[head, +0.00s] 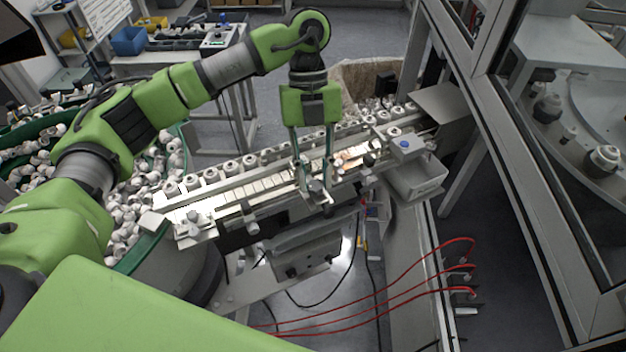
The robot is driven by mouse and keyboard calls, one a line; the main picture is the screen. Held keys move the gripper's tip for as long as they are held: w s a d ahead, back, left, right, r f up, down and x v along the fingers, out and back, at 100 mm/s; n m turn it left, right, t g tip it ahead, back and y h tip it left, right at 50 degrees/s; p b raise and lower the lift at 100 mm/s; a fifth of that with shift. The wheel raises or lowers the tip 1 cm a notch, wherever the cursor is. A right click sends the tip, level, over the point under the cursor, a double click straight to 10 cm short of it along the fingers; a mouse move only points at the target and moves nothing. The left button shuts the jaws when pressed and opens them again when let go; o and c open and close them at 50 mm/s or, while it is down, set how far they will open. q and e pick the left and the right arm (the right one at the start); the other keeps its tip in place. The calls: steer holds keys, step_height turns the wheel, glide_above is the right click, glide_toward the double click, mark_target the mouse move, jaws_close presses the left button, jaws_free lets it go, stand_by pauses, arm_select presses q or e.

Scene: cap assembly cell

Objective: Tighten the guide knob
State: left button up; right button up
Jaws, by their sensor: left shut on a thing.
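My left gripper (314,188) reaches down from above to the near side of the conveyor track (270,186). Its two long fingers straddle a small guide knob (317,185) on the near guide rail, and the gripper is shut on it. The fingertips hide most of the knob, so how far it is turned cannot be told. Another grey knob (252,229) sticks out from the near rail to the left, clear of the gripper. My right gripper is not in view.
White caps stand in a row along the track's far side. A green-rimmed feeder bowl (152,243) full of caps is at left. A metal bin (416,182) hangs at the track's right. Red hoses (400,285) cross below. A glazed machine frame (540,200) stands at right.

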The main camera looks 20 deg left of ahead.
arm_select(q)
steer(key=m, duration=0.1)
steer(key=m+y+b, duration=0.1)
steer(key=shift+w+d+m+b, duration=0.1)
steer(key=shift+d+m+b, duration=0.1)
steer(key=shift+m+b, duration=0.15)
steer(key=shift+m+y, duration=0.3)
steer(key=shift+m, duration=0.65)
steer(key=m, duration=0.1)
steer(key=m+y, duration=0.1)
steer(key=m, duration=0.1)
steer(key=m+y+b, duration=0.1)
steer(key=m, duration=0.1)
steer(key=shift+d, duration=0.25)
steer(key=m+y, duration=0.1)
steer(key=m, duration=0.2)
steer(key=shift+d+m+t+b, duration=0.15)
steer(key=shift+m+t+b, duration=0.15)
steer(key=shift+b, duration=0.05)
steer(key=shift+s+m+t+y+b, duration=0.2)
steer(key=shift+m+t+y+b, duration=0.15)
steer(key=shift+m, duration=0.65)
steer(key=o, duration=1.1)
